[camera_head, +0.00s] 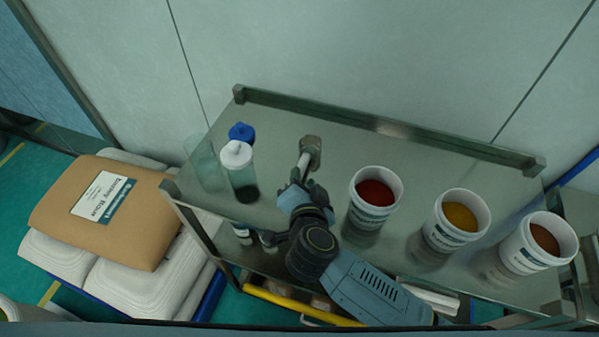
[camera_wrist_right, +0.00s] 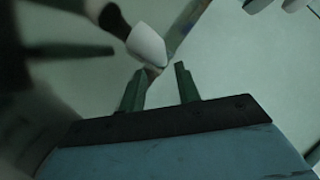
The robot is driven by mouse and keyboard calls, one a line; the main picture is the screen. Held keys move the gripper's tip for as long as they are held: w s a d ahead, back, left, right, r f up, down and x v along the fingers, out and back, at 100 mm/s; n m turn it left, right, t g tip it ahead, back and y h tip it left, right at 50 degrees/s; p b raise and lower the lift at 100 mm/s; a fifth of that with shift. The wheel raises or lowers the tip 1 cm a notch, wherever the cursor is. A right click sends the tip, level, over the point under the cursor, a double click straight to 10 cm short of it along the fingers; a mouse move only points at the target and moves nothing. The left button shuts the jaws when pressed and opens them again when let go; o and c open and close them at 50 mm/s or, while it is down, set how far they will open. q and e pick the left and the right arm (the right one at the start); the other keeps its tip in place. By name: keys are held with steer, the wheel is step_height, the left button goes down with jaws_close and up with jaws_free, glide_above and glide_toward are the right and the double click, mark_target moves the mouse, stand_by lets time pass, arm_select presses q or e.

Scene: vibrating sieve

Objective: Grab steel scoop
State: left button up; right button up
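The steel scoop (camera_head: 311,147) lies on the top shelf of the metal cart, its handle slanting down toward my right gripper. My right gripper (camera_head: 297,184) is at the near end of that handle in the head view; I cannot tell whether it touches it. In the right wrist view, the fingers of my right gripper (camera_wrist_right: 160,88) stand apart with a gap between them, and nothing is clearly clamped there. The dim wrist view does not show the scoop clearly. My left gripper is not in view.
Tubs of red (camera_head: 375,195), yellow (camera_head: 457,217) and brown powder (camera_head: 538,243) stand right of my right gripper. A white-capped bottle (camera_head: 238,170) and a blue-capped bottle (camera_head: 242,132) stand left. A raised rail (camera_head: 380,124) edges the cart's back. A brown sack (camera_head: 110,210) lies further left.

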mark_target(303, 171)
steer(key=x, duration=0.4)
steer(key=shift+s, duration=0.1)
jaws_close()
